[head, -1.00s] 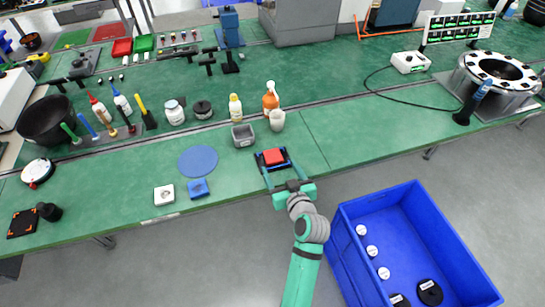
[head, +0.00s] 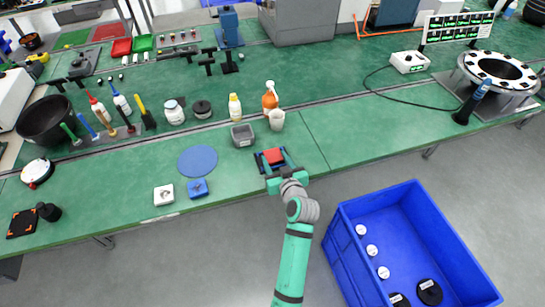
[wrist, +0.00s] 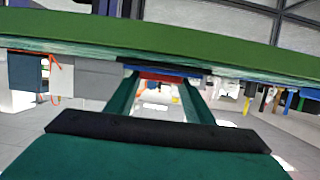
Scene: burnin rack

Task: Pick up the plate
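A small red plate-like piece (head: 274,156) lies on a dark and blue holder (head: 258,163) near the front edge of the green bench. I take it for the plate. My gripper (head: 275,160) reaches over the bench edge at the holder, with its two teal fingers apart, one on each side of the red piece. In the wrist view my gripper's fingers (wrist: 160,82) are spread, and the red piece (wrist: 160,76) shows edge-on between their far ends, with blue beside it. Contact between fingers and piece cannot be made out.
A grey square bin (head: 242,135), a white cup (head: 277,120) and bottles stand behind the holder. A blue round mat (head: 198,161) and small white (head: 164,195) and blue (head: 198,188) blocks lie to the left. A large blue crate (head: 345,245) stands on the floor to the right.

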